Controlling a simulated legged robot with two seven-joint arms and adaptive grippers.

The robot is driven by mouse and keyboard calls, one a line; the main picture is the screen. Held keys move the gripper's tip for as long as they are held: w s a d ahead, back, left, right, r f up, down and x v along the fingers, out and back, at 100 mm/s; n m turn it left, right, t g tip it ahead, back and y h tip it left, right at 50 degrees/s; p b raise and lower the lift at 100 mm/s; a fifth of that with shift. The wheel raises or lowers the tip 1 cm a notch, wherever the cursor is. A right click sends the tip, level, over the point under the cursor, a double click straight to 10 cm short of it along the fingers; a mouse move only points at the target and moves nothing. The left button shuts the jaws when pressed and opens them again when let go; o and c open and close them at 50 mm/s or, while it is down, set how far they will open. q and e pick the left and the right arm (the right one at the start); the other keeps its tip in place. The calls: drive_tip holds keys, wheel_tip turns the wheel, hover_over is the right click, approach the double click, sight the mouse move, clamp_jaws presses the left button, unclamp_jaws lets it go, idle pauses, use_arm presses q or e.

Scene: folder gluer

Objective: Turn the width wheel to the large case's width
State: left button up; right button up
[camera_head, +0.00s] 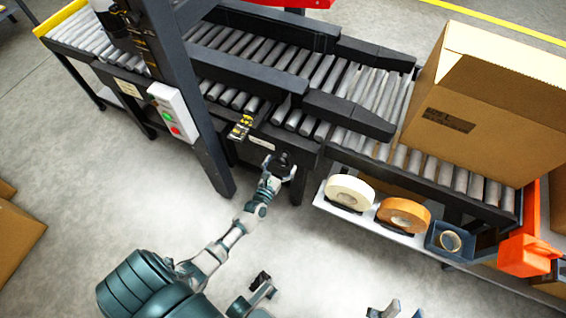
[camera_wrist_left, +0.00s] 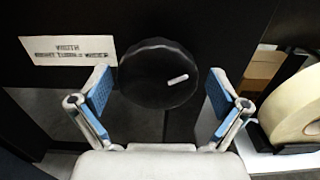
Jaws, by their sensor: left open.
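The width wheel (camera_wrist_left: 160,75) is a round black knob on the dark machine front, with a white mark pointing right and slightly up. A white label (camera_wrist_left: 68,50) reading "WIDTH" is left of it. My left gripper (camera_wrist_left: 158,100) is open, its blue-padded fingers on either side of the wheel; contact is not clear. In the head view, my left gripper (camera_head: 281,171) reaches the wheel (camera_head: 282,161) below the conveyor. A yellow scale (camera_head: 240,127) is up and left of it, too small to read. The large case (camera_head: 490,100) stands open on the rollers. My right gripper (camera_head: 394,309) is partly cut off at the bottom edge.
A control box (camera_head: 173,112) with green and red buttons is on the post left of the wheel. A shelf right of it holds a white tape roll (camera_head: 349,191), an orange roll (camera_head: 403,215) and a small roll (camera_head: 450,241). Cardboard (camera_head: 15,240) lies far left.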

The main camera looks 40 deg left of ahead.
use_arm(q)
drive_tip(key=shift+w+a, duration=0.1)
drive_tip(key=shift+a, duration=0.1)
use_arm(e)
drive_tip(key=shift+a, duration=0.3)
use_arm(q)
drive_tip(key=shift+d, duration=0.1)
drive_tip(key=c, duration=1.2)
drive_tip(key=shift+o, duration=0.2)
use_arm(e)
drive_tip(key=shift+w+d, duration=0.1)
drive_tip(key=shift+d, duration=0.05)
use_arm(q)
drive_tip(key=shift+m, duration=0.3)
